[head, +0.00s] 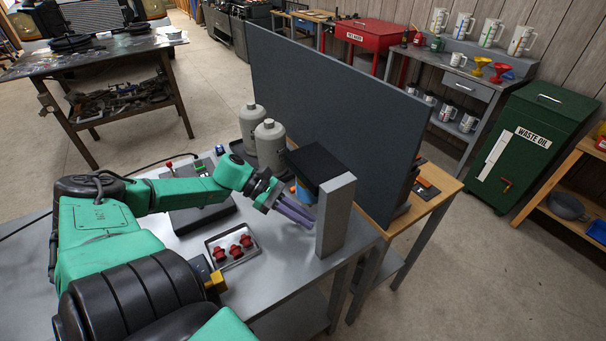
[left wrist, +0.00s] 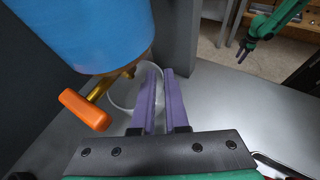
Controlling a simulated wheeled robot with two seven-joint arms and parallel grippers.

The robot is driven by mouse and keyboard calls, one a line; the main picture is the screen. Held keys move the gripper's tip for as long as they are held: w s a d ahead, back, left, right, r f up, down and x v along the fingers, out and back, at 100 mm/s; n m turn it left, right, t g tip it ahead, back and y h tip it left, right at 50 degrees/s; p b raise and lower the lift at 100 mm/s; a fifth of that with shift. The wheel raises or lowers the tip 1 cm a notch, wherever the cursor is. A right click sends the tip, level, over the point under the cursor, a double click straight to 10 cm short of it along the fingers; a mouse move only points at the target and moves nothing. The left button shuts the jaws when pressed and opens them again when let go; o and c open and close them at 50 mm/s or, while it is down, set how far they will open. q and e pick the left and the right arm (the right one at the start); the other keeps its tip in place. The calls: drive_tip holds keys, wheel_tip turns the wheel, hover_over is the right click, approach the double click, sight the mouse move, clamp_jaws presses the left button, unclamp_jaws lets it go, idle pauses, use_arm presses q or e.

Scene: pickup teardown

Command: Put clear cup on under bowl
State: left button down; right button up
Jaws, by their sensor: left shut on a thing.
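The clear cup (left wrist: 119,103) shows faintly as a pale round rim below the blue bowl (left wrist: 95,35) in the left wrist view. The bowl has a brass drain with an orange handle (left wrist: 84,109). In the head view the bowl (head: 303,191) hangs under a black block on a grey post, mostly hidden. My left gripper (left wrist: 161,88) has purple fingers, shut on the clear cup at its right side; the fingers partly cover it. The left gripper (head: 295,213) is beside the post in the head view. My right gripper (left wrist: 244,53) is far off at top right; its jaw state is unclear.
The grey post (head: 336,215) stands close beside the left fingers. A tray (head: 231,257) with red parts lies on the bench. Two grey canisters (head: 271,146) and a dark panel (head: 335,95) stand behind.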

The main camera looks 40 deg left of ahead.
use_arm(q)
drive_tip(key=shift+f, duration=0.35)
use_arm(e)
drive_tip(key=shift+d+f, duration=0.1)
drive_tip(key=shift+f, duration=0.15)
use_arm(q)
drive_tip(key=c, duration=0.9)
unclamp_jaws()
drive_tip(key=shift+a, duration=0.1)
use_arm(e)
drive_tip(key=shift+d, duration=0.1)
use_arm(q)
drive_tip(key=shift+o, duration=0.2)
drive_tip(key=shift+a, duration=0.1)
use_arm(e)
drive_tip(key=shift+r, duration=0.1)
use_arm(q)
drive_tip(key=p+v, duration=0.2)
drive_tip(key=v, duration=0.3)
drive_tip(key=shift+s+a+r+p, duration=0.1)
drive_tip(key=shift+a+r+p, duration=0.1)
drive_tip(key=shift+r+p, duration=0.1)
drive_tip(key=v, duration=0.6)
drive_tip(key=shift+a, duration=0.15)
use_arm(e)
wheel_tip(320, 180, up, 2)
drive_tip(key=shift+r, duration=0.15)
